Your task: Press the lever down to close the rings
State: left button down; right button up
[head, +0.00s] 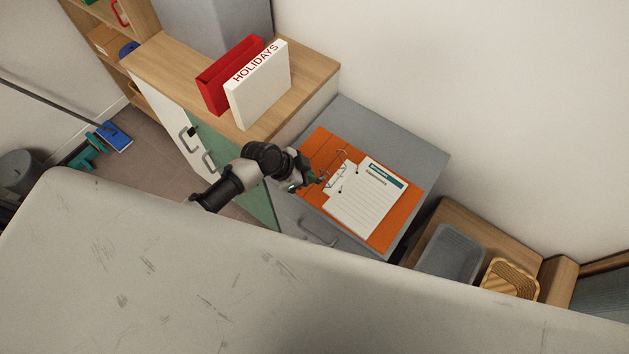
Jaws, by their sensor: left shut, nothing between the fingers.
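An open orange binder (405,208) lies on a grey cabinet top. White papers (366,202) with a teal header lie on its right part. The metal ring mechanism (338,168) runs along the left edge of the papers, and its rings stand up. I cannot tell whether the rings are open or closed, and the lever is too small to make out. My left gripper (316,181) is shut and empty, at the near-left end of the ring mechanism. I cannot tell whether it touches the binder. My right gripper is not in view.
A white binder (259,86) marked HOLIDAYS and a red binder (217,82) stand on the wooden cabinet top to the left. A grey bin (450,254) and a wicker basket (510,279) are at the right. The wall (480,90) rises behind the grey cabinet (424,158).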

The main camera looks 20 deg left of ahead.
pick_arm(q)
jog(key=shift+f, duration=0.2)
notch_tip(320, 180, down, 4)
jog(key=b, duration=0.4)
jog(key=shift+w+f, duration=0.1)
jog(key=shift+f, duration=0.05)
jog(key=shift+r, duration=0.25)
jog(key=a, duration=0.1)
jog(key=s+a+r+p, duration=0.1)
jog(key=shift+s+a+r, duration=0.1)
jog(key=shift+s+a, duration=0.15)
jog(key=shift+a, duration=0.05)
jog(key=v, duration=1)
jog(key=shift+s+a+r+b, duration=0.15)
jog(key=shift+a+r+b, duration=0.05)
jog(key=shift+r+b, duration=0.1)
